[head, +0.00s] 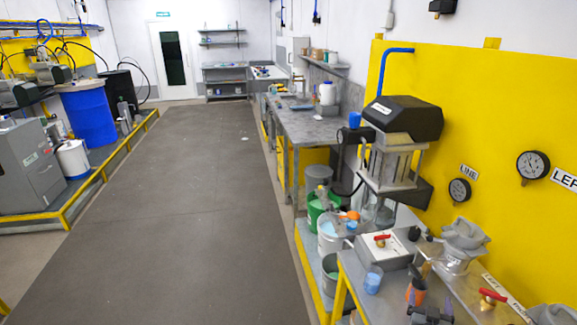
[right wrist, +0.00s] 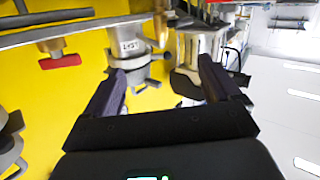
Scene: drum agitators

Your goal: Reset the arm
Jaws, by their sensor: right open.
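My right gripper (head: 429,304) shows at the bottom edge of the head view, low in front of the bench with the valves. In the right wrist view the right gripper (right wrist: 163,70) has its two dark fingers wide apart, with nothing held between them. Beyond the fingers is grey metal pipework (right wrist: 200,50) and a yellow wall (right wrist: 85,100). My left gripper is not in the head view.
An agitator (head: 400,118) stands behind. The grey floor (head: 190,210) at left is clear.

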